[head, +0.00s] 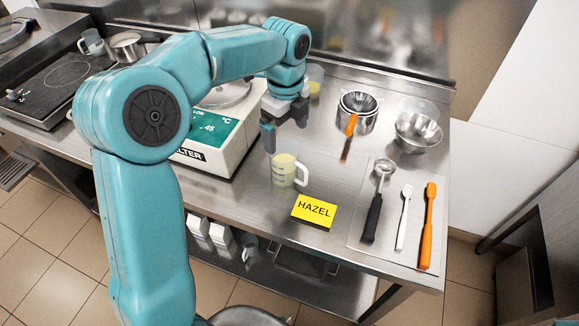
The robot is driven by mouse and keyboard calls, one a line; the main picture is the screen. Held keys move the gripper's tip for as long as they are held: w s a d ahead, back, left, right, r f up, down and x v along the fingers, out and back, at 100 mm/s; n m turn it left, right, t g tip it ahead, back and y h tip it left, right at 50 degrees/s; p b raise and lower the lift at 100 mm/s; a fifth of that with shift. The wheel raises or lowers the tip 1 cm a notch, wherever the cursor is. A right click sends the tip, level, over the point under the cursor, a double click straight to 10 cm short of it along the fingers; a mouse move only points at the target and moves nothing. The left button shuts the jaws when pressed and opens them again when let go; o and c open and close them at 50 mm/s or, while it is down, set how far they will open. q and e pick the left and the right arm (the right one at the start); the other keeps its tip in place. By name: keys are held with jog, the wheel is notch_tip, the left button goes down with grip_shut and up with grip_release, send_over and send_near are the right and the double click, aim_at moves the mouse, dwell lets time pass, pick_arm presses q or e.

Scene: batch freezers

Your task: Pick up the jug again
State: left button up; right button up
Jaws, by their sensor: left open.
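A small clear jug (284,172) with a white handle stands upright on the steel counter, with pale yellowish contents. The handle points to the right. A yellow label reading HAZEL (314,211) lies just in front of it. My left gripper (285,128) is open and empty, above and behind the jug, with its fingers pointing down. In the picture a fingertip comes close to the jug's rim; I cannot tell whether they touch. My right gripper is not in view.
A white batch freezer (215,160) with a green panel stands left of the jug. A second cup (315,78) stands behind my gripper. Sieves (358,105), steel bowls (418,132) and a mat with utensils (390,240) are on the right. Bare counter lies between jug and mat.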

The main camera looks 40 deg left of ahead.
aim_at(287, 160)
pick_arm(q)
jog(key=f, duration=0.7)
jog(key=f+p, duration=0.1)
jog(key=f, duration=0.3)
jog(key=shift+w+a+f, duration=0.25)
jog(key=shift+w, duration=0.15)
jog(key=shift+s+f, duration=0.1)
jog(key=shift+f, duration=0.05)
jog(key=c, duration=0.9)
jog(key=shift+d, duration=0.1)
jog(key=shift+c, duration=1.4)
